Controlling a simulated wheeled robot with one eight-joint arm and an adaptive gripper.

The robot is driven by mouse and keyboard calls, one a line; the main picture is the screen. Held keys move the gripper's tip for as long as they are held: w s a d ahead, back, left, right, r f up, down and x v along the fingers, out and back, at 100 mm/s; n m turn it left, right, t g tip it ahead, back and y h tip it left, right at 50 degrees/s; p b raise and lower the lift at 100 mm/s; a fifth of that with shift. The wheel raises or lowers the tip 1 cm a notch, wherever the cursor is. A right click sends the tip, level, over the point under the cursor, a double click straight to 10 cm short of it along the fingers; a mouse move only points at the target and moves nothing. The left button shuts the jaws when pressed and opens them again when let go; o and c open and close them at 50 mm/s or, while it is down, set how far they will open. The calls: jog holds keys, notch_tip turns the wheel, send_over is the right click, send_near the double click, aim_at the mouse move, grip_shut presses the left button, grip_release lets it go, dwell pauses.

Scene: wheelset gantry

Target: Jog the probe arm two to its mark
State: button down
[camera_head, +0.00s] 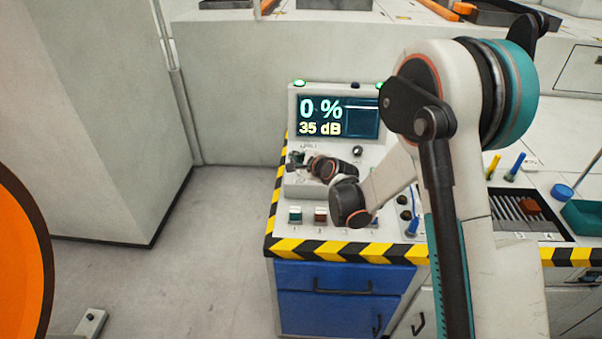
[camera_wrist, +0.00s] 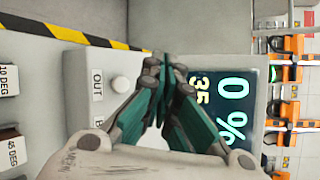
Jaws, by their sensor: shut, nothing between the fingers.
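The control console's screen (camera_head: 338,116) reads "0 %" and "35 dB"; it also shows sideways in the wrist view (camera_wrist: 231,108). My gripper (camera_head: 297,158) is over the console's left side, below the screen, fingers shut and empty. A label reading "OUT" (camera_wrist: 97,84) is next to that button, and another label is partly hidden by my gripper. Orange devices (camera_wrist: 283,46) stand beyond the screen; which is probe arm two cannot be told.
A dark knob (camera_head: 357,151) is below the screen. A slotted tray (camera_head: 515,214) is to the right. Open floor (camera_head: 215,255) lies left of the console.

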jog(key=shift+w+f+b, duration=0.45)
jog(key=shift+f+b, duration=0.05)
jog(key=shift+f, duration=0.4)
jog(key=shift+w+f+b, duration=0.4)
jog(key=shift+f+b, duration=0.1)
jog(key=shift+f, duration=0.45)
jog(key=shift+w+f+b, duration=0.45)
jog(key=shift+f+b, duration=0.05)
jog(key=shift+f, duration=0.4)
jog(key=shift+f, duration=0.1)
jog(key=shift+w+f+b, duration=0.15)
jog(key=shift+f+b, duration=0.1)
jog(key=shift+b, duration=0.2)
